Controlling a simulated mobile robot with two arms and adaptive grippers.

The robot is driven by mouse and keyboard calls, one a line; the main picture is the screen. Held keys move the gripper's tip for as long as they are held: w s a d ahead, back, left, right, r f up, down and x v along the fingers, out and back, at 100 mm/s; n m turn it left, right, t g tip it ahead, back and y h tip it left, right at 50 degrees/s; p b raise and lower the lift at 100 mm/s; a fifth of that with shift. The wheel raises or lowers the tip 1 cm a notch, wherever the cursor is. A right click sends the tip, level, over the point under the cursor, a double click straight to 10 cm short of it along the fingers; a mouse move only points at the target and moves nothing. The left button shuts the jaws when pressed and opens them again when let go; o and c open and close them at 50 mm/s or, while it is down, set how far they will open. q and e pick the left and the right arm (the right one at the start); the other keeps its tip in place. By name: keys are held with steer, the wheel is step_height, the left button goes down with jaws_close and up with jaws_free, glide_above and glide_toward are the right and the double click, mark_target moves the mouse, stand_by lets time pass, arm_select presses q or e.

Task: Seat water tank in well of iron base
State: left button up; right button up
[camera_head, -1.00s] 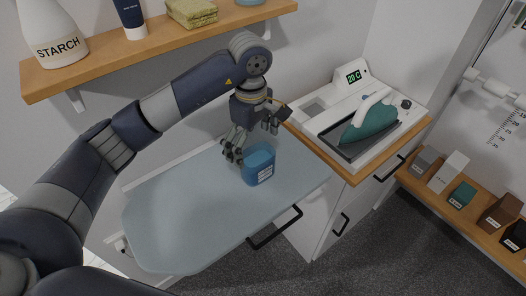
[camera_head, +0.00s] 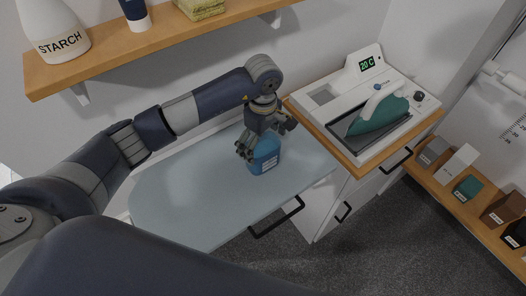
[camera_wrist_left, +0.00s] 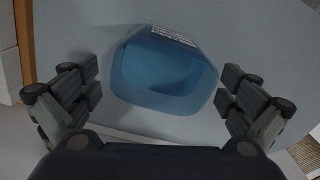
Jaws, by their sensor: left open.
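The blue water tank (camera_head: 265,156) stands on the grey ironing board, with a white label on its front. In the left wrist view the tank (camera_wrist_left: 163,72) is seen from above, between the spread fingers. My left gripper (camera_head: 257,146) is open around the tank's upper part, and in the left wrist view clear gaps show on both sides. The white iron base (camera_head: 337,85) stands on the wooden-topped cabinet to the right, its display reading 20 C. Its well (camera_head: 323,95) is a grey rectangular recess at the left. My right gripper is not in view.
A teal iron (camera_head: 380,112) rests on the base's dark plate. The ironing board (camera_head: 200,190) is otherwise clear. A wall shelf (camera_head: 130,50) with a starch bottle (camera_head: 55,35) is above the arm. A low shelf (camera_head: 460,200) with boxes is at right.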

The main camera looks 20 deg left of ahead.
mark_target(263, 154)
arm_select(q)
steer(key=shift+s+f+p, duration=0.25)
steer(key=shift+f+p, duration=0.15)
steer(key=shift+f, duration=0.8)
steer(key=shift+w+f, duration=0.15)
steer(key=shift+c, duration=0.6)
steer(key=c, duration=1.3)
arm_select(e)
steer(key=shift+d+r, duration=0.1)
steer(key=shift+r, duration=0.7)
arm_select(q)
steer(key=shift+r, duration=0.2)
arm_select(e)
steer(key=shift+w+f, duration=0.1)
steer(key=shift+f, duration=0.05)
